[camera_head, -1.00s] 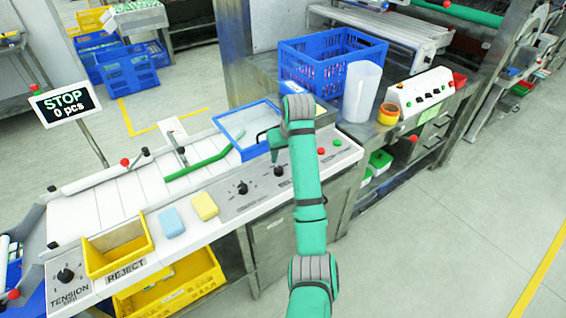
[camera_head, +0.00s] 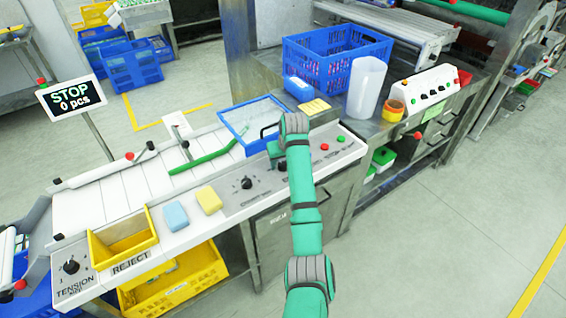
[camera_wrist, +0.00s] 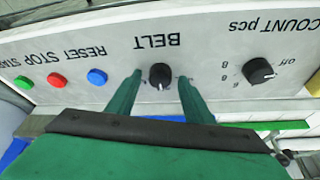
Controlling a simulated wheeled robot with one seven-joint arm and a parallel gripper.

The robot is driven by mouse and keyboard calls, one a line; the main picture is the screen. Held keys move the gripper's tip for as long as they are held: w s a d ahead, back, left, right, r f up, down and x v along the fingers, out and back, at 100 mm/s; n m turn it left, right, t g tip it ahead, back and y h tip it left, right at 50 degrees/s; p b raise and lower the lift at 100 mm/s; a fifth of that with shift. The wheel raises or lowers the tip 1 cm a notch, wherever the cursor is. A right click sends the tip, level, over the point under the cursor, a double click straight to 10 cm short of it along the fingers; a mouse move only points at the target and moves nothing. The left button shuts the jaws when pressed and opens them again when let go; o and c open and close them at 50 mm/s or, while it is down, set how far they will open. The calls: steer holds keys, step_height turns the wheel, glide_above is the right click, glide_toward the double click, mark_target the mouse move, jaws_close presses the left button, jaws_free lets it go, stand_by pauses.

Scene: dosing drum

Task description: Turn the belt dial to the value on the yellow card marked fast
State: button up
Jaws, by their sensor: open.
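The belt dial (camera_wrist: 160,77) is a black round knob under the word BELT, upside down in the wrist view. A pale pointer mark shows on its lower edge; its scale is mostly hidden by my fingers. My gripper (camera_wrist: 160,84) is open, with one green finger on each side of the dial. Gaps show between the fingers and the knob. In the head view my gripper (camera_head: 275,149) is over the control panel, partly hidden by my arm. A yellow card (camera_head: 315,106) lies behind the panel; its writing is too small to read.
The count dial (camera_wrist: 259,71) sits beside the belt dial. Blue reset (camera_wrist: 97,77), red stop (camera_wrist: 56,80) and green start (camera_wrist: 23,82) buttons are on the other side. A blue tray (camera_head: 250,124) is behind the panel. A screen (camera_head: 72,99) reads STOP, 0 pcs.

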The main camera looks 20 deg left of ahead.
steer(key=c, duration=1)
steer(key=shift+c, duration=0.2)
steer(key=shift+a+m, duration=0.1)
steer(key=shift+m, duration=0.2)
steer(key=shift+s+a+m+h, duration=0.1)
steer(key=shift+m+h, duration=0.4)
steer(key=shift+m, duration=0.5)
steer(key=m+h, duration=0.1)
steer(key=m, duration=0.2)
steer(key=shift+a+m+t, duration=0.1)
steer(key=shift+m+t, duration=0.2)
steer(key=shift+t, duration=0.1)
steer(key=m+h, duration=0.2)
steer(key=m, duration=0.3)
steer(key=shift+a+m, duration=0.15)
steer(key=shift+m, duration=0.15)
steer(key=shift+h, duration=0.3)
steer(key=o, duration=1)
